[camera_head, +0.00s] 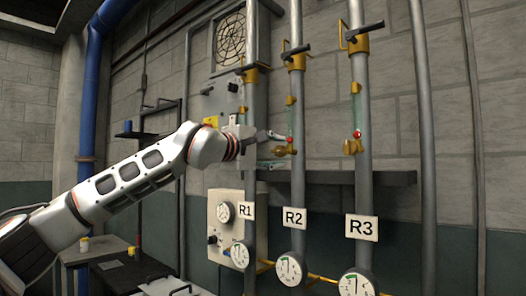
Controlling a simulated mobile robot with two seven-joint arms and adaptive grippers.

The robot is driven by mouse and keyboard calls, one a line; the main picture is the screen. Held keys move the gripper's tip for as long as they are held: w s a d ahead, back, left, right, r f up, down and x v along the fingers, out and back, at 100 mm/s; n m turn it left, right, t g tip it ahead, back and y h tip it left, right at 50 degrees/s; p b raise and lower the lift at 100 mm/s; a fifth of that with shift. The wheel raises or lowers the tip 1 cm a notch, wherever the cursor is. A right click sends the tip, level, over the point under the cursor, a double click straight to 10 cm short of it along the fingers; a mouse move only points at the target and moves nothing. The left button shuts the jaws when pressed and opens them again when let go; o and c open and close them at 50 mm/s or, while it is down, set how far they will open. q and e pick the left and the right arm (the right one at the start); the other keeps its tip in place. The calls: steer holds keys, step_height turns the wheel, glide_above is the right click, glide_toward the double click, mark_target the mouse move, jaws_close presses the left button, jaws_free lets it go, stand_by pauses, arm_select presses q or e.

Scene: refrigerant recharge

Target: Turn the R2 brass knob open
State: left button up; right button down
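The R2 pipe (298,185) stands upright in the middle, with a white R2 label (294,218) low on it. A small brass knob fitting (284,151) with a red spot sits at mid height on the R2 pipe, below a greenish sight tube (291,122). My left arm comes in from the lower left. My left gripper (280,137) is in front of the R1 pipe, with its tip close to the R2 brass fitting. I cannot tell if it touches the fitting, nor whether its small, dark fingers are open or shut. My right gripper is not in view.
The R1 pipe (249,185) and R3 pipe (363,185) flank R2, with a similar brass fitting (353,146) on R3. Black-handled valves sit above. A dark shelf (395,178) runs behind the pipes. Gauges, including the R2 gauge (290,270), are below.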

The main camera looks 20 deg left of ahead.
arm_select(q)
steer(key=v, duration=1.1)
steer(key=shift+s+r, duration=0.1)
steer(key=shift+s, duration=0.05)
